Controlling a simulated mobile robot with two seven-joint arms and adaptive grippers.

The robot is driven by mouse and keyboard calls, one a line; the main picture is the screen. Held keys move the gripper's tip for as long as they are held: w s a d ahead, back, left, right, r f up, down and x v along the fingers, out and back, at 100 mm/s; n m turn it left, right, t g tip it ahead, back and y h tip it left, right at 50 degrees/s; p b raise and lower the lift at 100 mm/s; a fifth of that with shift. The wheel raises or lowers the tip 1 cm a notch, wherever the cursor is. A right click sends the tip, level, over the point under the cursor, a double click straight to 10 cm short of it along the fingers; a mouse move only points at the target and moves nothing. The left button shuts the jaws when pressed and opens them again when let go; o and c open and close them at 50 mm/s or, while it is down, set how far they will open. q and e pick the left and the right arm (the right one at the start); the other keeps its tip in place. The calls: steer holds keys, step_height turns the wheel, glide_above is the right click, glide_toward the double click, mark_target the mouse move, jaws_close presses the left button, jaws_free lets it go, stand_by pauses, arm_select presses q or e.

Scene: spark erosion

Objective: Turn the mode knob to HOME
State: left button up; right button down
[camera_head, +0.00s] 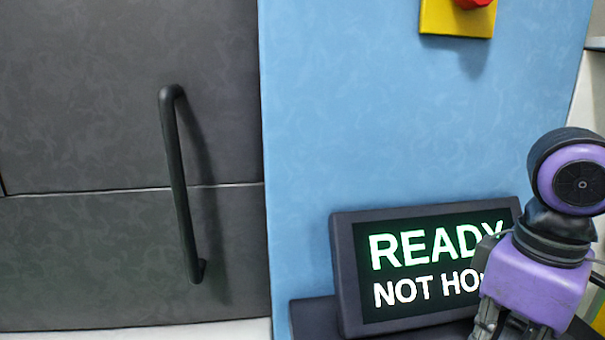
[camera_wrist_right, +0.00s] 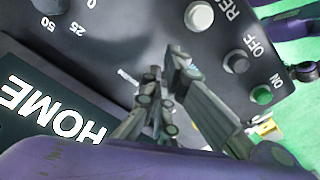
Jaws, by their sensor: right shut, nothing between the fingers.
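My right gripper (camera_wrist_right: 166,74) is shut and empty over the dark control panel (camera_wrist_right: 118,28) in the right wrist view. In the head view my right gripper (camera_head: 508,330) is at the lower right, in front of the display's corner and cut off by the picture edge. I cannot make out the mode knob; a small pale label shows just left of the fingertips, and the fingers hide the panel beyond. The display (camera_head: 352,270) reads "READY" and "NOT HO…", its end covered by my arm. Its "HOME" text also shows in the right wrist view (camera_wrist_right: 55,115). My left gripper is not in view.
A dark knob (camera_wrist_right: 50,5) with a 0, 25, 50 scale is at the upper left. A white button (camera_wrist_right: 199,16), a grey OFF button (camera_wrist_right: 236,62) and a green ON button (camera_wrist_right: 261,95) lie right of the fingers. A door handle (camera_head: 180,185) stands left.

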steer(key=shift+f, duration=1)
steer(key=shift+s+f, duration=0.1)
steer(key=shift+f, duration=0.15)
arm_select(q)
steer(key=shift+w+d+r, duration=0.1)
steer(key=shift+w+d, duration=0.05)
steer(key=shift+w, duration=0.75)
arm_select(e)
steer(key=shift+f, duration=0.1)
arm_select(q)
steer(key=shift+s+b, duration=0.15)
steer(key=shift+b, duration=0.15)
arm_select(e)
steer(key=shift+s, duration=0.1)
steer(key=shift+a+f, duration=0.1)
steer(key=shift+f, duration=0.05)
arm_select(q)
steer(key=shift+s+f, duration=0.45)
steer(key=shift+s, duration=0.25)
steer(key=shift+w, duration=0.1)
